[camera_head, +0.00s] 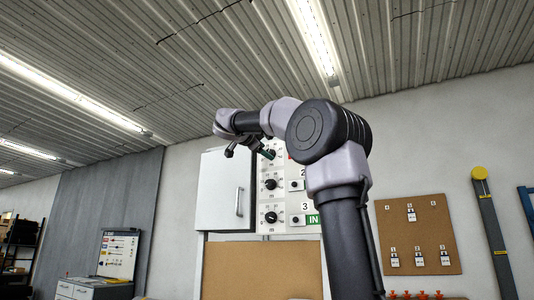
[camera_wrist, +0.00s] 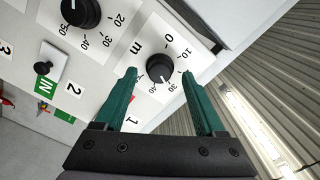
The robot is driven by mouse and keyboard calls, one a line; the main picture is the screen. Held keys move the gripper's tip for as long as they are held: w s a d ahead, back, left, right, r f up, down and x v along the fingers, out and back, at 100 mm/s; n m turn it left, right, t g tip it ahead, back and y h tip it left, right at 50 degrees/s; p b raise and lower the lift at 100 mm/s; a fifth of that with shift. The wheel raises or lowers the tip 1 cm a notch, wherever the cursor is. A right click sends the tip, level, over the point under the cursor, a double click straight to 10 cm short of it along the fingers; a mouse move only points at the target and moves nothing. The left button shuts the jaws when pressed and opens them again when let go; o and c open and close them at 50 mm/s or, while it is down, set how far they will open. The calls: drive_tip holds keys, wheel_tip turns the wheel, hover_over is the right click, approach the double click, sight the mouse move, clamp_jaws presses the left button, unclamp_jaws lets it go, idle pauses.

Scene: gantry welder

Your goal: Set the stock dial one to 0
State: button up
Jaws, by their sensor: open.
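Stock dial one, a round black knob (camera_wrist: 160,68), sits on a white scale plate with printed numbers including 0, 10, 30 and 40. A "1" label is near it in the wrist view. Its pointer setting is too small to read surely. My gripper (camera_wrist: 160,80) is open, its two green fingers pointing at the dial, one to each side of it in the picture. I cannot tell whether they touch it. In the head view my gripper (camera_head: 267,153) is at the top of the panel and partly covers the upper dial (camera_head: 272,154).
Two more black dials, a middle one (camera_head: 270,184) and a lower one (camera_head: 271,217), sit below on the panel. Small black switches and green IN labels (camera_head: 313,219) are beside them. A white cabinet door (camera_head: 222,185) with a handle is at the left. A corkboard (camera_head: 418,235) hangs at the right.

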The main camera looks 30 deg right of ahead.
drive_tip(key=shift+x, duration=1.15)
clamp_jaws()
